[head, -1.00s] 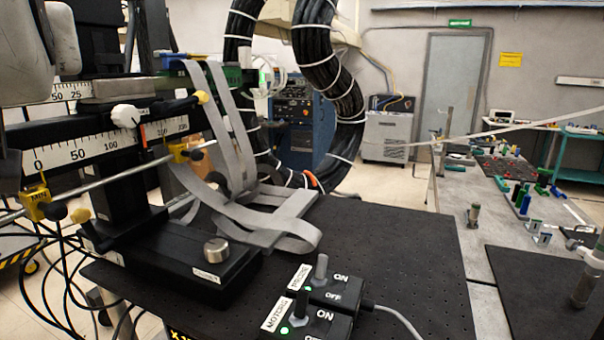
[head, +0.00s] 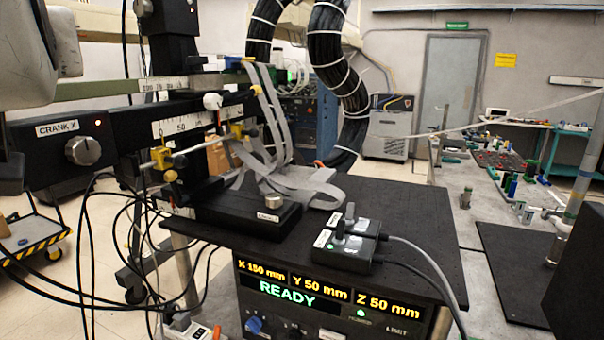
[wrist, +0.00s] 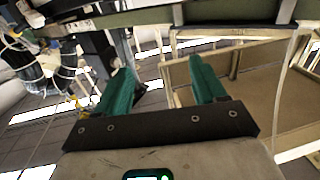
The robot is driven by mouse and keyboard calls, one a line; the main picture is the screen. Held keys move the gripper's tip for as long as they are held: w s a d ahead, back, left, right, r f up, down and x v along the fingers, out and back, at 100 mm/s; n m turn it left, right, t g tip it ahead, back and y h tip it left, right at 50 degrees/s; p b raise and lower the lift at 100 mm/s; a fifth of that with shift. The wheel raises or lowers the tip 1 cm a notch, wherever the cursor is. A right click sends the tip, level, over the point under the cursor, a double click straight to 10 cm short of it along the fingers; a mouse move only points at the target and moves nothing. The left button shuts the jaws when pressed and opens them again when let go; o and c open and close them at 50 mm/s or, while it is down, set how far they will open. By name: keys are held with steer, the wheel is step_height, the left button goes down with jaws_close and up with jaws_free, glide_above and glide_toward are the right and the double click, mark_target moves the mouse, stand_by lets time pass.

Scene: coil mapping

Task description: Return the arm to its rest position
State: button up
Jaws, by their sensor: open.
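My gripper (wrist: 160,85) shows in the wrist view as two green fingers on a dark mounting bar. The fingers stand apart and nothing is between them. The wrist view is tilted, with wooden framing and a grey-green structure beyond the fingers. In the head view, part of my arm fills the upper left edge, and the gripper itself does not show there.
A coil-mapping stage with a crank knob (head: 83,151) stands close at left. A black breadboard (head: 400,215) carries two switch boxes (head: 345,245); the display (head: 290,290) below reads READY. Cables hang at lower left. A cart (head: 40,240) stands on the floor at left.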

steer(key=w+d+f+m+g+h, duration=0.1)
steer(key=w+d+f+h, duration=0.15)
steer(key=d+f, duration=0.65)
steer(key=w+d+f+m+g+h, duration=0.15)
steer(key=w+d+f, duration=0.25)
steer(key=f, duration=0.9)
steer(key=w+d+f+h, duration=0.35)
steer(key=d+f, duration=0.35)
steer(key=f, duration=0.4)
steer(key=s+d+f+m+g+h, duration=0.1)
steer(key=s+d+f+g+h, duration=0.15)
steer(key=d+f, duration=0.9)
steer(key=s+d+f+m+g+h, duration=0.1)
steer(key=s+d+f+m+g, duration=0.15)
steer(key=s+d+f, duration=1)
steer(key=s+d+f+g, duration=0.1)
steer(key=s+d+f, duration=0.2)
steer(key=s, duration=0.3)
steer(key=s+d+f+m+g, duration=0.1)
steer(key=s+d+f+g, duration=0.1)
steer(key=s, duration=0.5)
steer(key=s+d+f+m+g, duration=0.1)
steer(key=s+d+f+g, duration=0.1)
steer(key=s+d+f, duration=0.3)
steer(key=shift+s+f+h, duration=0.3)
steer(key=shift+s+h, duration=0.1)
steer(key=shift+s, duration=0.75)
steer(key=shift+c, duration=0.5)
